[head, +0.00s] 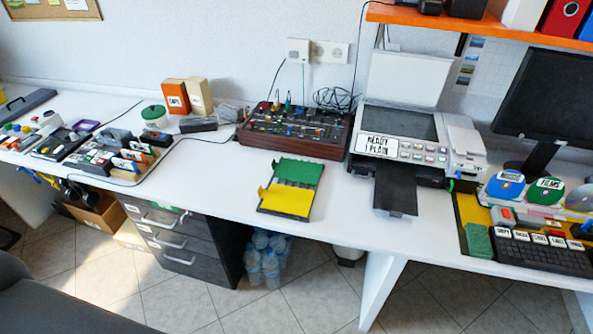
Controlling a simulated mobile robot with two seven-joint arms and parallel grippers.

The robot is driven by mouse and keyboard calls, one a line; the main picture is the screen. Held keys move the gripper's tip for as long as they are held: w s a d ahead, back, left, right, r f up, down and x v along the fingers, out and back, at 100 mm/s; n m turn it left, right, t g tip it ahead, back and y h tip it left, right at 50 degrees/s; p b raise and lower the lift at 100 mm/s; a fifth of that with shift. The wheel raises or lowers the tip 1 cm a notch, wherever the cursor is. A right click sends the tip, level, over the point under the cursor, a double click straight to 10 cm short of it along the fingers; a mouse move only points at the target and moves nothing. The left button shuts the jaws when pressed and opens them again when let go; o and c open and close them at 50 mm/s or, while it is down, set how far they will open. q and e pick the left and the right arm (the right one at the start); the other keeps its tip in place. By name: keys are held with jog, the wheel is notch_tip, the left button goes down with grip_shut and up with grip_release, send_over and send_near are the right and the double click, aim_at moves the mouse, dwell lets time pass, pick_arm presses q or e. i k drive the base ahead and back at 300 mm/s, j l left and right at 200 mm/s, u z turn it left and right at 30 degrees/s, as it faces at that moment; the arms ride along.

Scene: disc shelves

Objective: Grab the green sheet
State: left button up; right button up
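The green sheet (299,171) lies on the white desk near the middle of the head view. It is on the far half of a dark flat holder (276,184). A yellow sheet (286,201) lies on the near half, close to the desk's front edge. A dark strip of the holder shows between the two sheets. I cannot tell whether the sheets are loose or fixed to the holder. Neither of my grippers is in view.
A mixer box (292,131) stands behind the sheets. A printer (398,142) with a dark tray (396,188) is to their right. Bare desk (215,180) lies to their left. An orange shelf (480,26) overhangs the back right. A green block (479,241) sits at the right.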

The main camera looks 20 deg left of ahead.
aim_at(294, 169)
jog(key=j+z, duration=0.2)
jog(key=z, duration=0.8)
jog(key=k+j+z, duration=0.1)
jog(key=j+z, duration=0.3)
jog(key=k+j+z, duration=0.15)
jog(key=j+z, duration=0.2)
jog(key=k+j+z, duration=0.2)
jog(key=j, duration=0.2)
jog(key=k+j+z, duration=0.2)
jog(key=k+j, duration=0.15)
jog(key=k+j+z, duration=0.1)
jog(key=k+j, duration=0.9)
jog(key=j, duration=0.05)
